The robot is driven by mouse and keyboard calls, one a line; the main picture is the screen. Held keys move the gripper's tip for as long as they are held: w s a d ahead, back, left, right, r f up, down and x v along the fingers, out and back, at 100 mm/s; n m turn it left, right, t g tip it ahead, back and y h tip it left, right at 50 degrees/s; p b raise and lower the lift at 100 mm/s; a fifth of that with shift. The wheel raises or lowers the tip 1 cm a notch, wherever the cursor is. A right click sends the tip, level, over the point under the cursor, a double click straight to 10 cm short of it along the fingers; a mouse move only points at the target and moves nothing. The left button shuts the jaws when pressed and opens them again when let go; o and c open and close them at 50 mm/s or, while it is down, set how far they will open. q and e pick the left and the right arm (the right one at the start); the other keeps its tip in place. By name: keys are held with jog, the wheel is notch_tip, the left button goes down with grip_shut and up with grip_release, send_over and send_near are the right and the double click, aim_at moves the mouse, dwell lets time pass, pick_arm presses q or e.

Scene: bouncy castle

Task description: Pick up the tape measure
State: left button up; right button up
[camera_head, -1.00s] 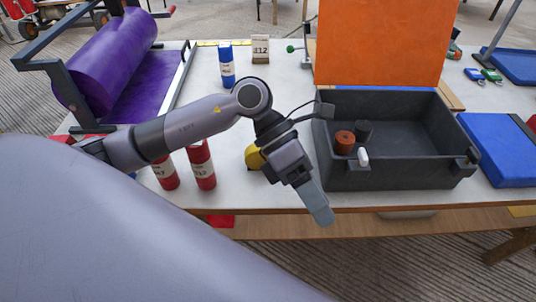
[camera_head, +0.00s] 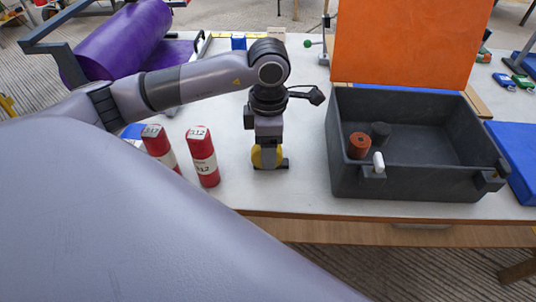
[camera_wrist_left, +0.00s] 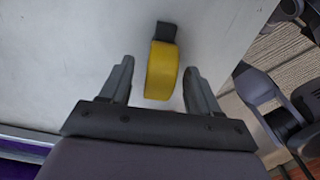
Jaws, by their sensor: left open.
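The yellow tape measure (camera_head: 257,158) with a dark end sits on the white table, partly hidden behind my left gripper in the head view. In the left wrist view the tape measure (camera_wrist_left: 161,72) lies ahead, its near end between the two fingers. My left gripper (camera_head: 266,160) points down over it. It also shows in the left wrist view (camera_wrist_left: 157,85), open, with a gap on each side of the tape measure. My right gripper is in neither view.
Two red cylinders (camera_head: 203,158) stand to the left of the gripper. A dark grey crate (camera_head: 420,185) holding small cylinders is to the right, with an orange panel (camera_head: 405,45) behind it. A purple roll (camera_head: 120,40) is at the back left. The table's front edge is close.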

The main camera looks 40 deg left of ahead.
pick_arm(q)
jog(key=shift+f, duration=0.65)
grip_shut()
jog(key=shift+r, duration=0.1)
